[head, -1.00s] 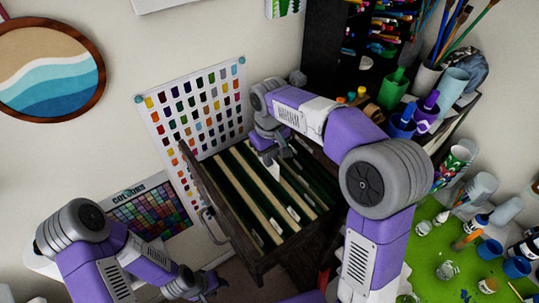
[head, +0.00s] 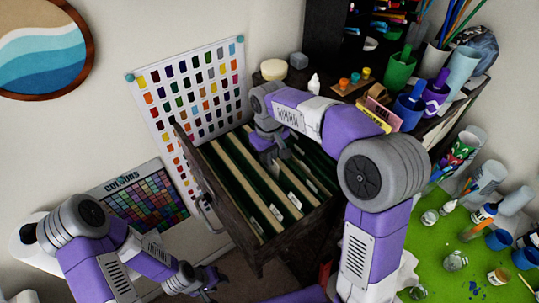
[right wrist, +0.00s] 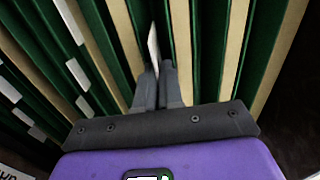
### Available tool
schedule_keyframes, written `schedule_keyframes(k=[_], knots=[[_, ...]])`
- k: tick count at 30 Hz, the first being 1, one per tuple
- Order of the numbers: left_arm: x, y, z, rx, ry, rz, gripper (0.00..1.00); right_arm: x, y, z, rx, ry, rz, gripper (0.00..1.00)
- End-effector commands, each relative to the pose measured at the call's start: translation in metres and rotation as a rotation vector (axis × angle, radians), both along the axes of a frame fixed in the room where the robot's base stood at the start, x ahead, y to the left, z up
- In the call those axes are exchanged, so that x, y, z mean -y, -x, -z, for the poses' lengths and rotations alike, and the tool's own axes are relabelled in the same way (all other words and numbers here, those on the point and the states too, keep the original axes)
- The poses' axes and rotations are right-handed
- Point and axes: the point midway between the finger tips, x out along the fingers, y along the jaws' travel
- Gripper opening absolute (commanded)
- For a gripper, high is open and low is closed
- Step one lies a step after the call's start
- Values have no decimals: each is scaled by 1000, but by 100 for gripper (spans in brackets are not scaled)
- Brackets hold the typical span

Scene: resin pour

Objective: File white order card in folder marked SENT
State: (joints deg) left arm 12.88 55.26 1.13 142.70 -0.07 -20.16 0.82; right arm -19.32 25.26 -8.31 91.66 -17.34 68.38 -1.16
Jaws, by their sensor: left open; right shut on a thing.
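The open drawer (head: 239,240) holds several cream folders (head: 233,180) between green hanging files. White label tabs (head: 276,212) stand along their near ends; their words are too small to read. My right gripper (head: 270,160) is down at the far part of the drawer, among the folder tops. In the right wrist view it (right wrist: 158,75) is shut on the thin white card (right wrist: 153,45), seen nearly edge-on over a green gap between cream folders. How deep the card sits is unclear. My left gripper (head: 210,280) is open and empty, low beside the drawer.
The cabinet top behind the drawer carries a cream round tub (head: 273,69), a white bottle (head: 314,84), small paint pots (head: 355,76) and brush cups (head: 399,71). A green mat (head: 440,262) with jars lies at right. Colour charts (head: 190,90) hang on the wall.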

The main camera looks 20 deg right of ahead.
Motion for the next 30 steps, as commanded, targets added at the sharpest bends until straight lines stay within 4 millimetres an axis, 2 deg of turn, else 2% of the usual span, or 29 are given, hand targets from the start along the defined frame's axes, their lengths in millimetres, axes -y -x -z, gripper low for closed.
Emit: schedule_keyframes(k=[4,6,10,16,21,30], knots=[[0,0,0,0,0,0,43,0,0,0,0,0,0,0],[0,0,0,0,0,0,43,0,0,0,0,0,0,16],[0,0,0,0,0,0,43,0,0,0,0,0,0,36],[0,0,0,0,0,0,43,0,0,0,0,0,0,36],[0,0,0,0,0,0,43,0,0,0,0,0,0,61],[0,0,-1,0,0,0,43,0,0,-1,0,0,0,62]])
